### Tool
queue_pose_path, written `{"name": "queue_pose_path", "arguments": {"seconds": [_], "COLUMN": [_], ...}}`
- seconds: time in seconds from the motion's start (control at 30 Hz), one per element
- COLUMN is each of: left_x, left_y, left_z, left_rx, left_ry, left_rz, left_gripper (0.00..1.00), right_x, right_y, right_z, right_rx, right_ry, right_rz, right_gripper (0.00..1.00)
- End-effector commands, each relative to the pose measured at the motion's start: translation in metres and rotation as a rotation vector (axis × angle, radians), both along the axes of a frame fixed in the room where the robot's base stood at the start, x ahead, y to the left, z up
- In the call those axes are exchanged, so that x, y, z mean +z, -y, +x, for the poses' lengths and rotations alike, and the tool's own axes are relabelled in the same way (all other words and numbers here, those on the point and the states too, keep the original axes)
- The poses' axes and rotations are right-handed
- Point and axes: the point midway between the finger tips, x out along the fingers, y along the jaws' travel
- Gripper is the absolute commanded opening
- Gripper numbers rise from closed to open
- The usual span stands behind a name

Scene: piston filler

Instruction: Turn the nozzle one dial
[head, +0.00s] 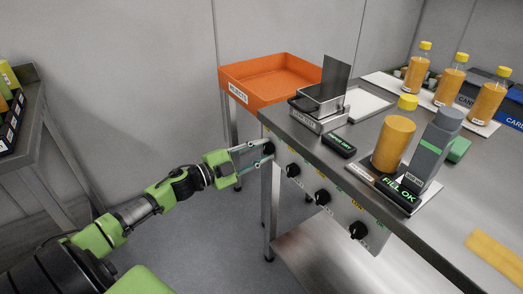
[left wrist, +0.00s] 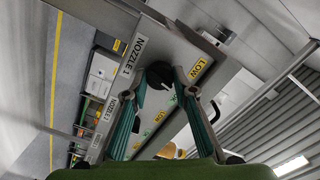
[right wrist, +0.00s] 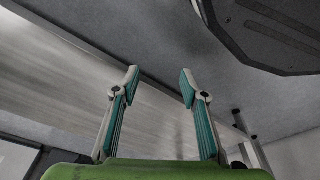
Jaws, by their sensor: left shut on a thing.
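The nozzle one dial (left wrist: 156,77) is a black knob on the grey front panel, beside a "NOZZLE 1" label (left wrist: 131,54). A yellow "LOW" label (left wrist: 198,69) is on its other side. The dial (head: 268,149) also shows at the left end of the panel in the head view. My left gripper (head: 258,150) reaches it from the left, and its fingers are shut on the dial's two sides. The exact pointer angle is hard to tell. My right gripper (right wrist: 160,82) is open and empty, and shows only in the right wrist view.
Several more black dials run along the panel, the nearest being this dial (head: 293,170). Above, the steel table (head: 450,205) carries an orange-filled bottle (head: 393,143), a grey device and a "FILL OK" display (head: 398,190). An orange rejects bin (head: 270,72) stands behind.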

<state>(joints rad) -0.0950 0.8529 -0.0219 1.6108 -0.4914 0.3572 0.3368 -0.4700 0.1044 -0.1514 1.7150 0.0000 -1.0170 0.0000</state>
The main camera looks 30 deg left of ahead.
Motion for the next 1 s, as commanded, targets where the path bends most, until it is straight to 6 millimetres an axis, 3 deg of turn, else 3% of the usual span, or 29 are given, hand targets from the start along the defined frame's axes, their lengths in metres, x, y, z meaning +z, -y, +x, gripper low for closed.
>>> {"name": "queue_pose_path", "arguments": {"seconds": [0.5, 1.0], "left_x": [-0.001, -0.002], "left_y": [0.001, 0.001], "left_z": [0.000, -0.001], "left_rx": [-0.001, -0.003], "left_ry": [0.160, 0.226], "left_rz": [0.387, 0.547], "left_gripper": [0.04, 0.04], "right_x": [-0.010, 0.003], "right_y": [0.000, -0.002], "right_z": [-0.001, 0.006], "right_rx": [0.002, 0.002], "right_ry": [-0.006, 0.009], "right_rz": [-0.002, 0.004], "right_gripper": [0.40, 0.40]}}
